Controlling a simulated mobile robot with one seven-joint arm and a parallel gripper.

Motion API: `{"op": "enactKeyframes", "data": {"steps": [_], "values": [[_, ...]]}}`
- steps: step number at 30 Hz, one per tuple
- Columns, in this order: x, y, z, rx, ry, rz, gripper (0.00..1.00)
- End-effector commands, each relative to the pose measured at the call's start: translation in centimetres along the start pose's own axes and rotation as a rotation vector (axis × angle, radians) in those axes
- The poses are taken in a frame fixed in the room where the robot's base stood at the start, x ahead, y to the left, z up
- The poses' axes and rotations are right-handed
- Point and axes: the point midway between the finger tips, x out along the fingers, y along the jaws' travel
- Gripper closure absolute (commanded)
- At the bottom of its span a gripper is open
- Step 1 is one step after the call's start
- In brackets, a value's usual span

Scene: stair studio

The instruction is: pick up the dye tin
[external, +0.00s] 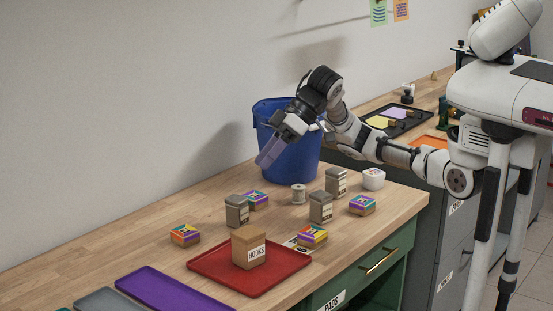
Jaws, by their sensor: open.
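Several small boxes or tins stand on the wooden worktop, and their small labels are too blurred to tell which is the dye tin. Grey-brown upright tins stand at the left (237,211), the middle (320,208) and the back right (336,183). Low multicoloured boxes lie at the left (185,235), the back (256,200), the front (312,237) and the right (362,205). My gripper (268,153) is open and empty, raised above the worktop in front of the blue bucket, with its fingers pointing down and left. It touches none of the tins.
A blue bucket (296,160) stands behind the tins. A red tray (210,263) holds a brown box (249,250) labelled HOOKS. A spool (298,194) and a white container (373,179) stand nearby. A purple tray (165,292) lies at the front left.

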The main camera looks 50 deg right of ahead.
Motion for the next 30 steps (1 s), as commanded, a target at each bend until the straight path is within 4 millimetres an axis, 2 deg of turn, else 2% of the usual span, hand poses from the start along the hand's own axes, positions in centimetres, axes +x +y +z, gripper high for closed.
{"op": "enactKeyframes", "data": {"steps": [1,6,9,12,16,20,30], "values": [[0.0,4.4,1.2,0.093,-0.056,0.084,0.34],[-2.1,15.9,6.8,0.408,-0.254,0.323,0.34],[-4.3,21.1,10.3,0.58,-0.353,0.441,0.34],[-6.4,24.5,13.3,0.718,-0.43,0.527,0.34],[-8.2,26.8,15.8,0.825,-0.491,0.592,0.34],[-8.4,27.6,17.0,0.861,-0.514,0.613,0.34],[-4.1,29.3,20.8,0.86,-0.514,0.611,0.34]]}}
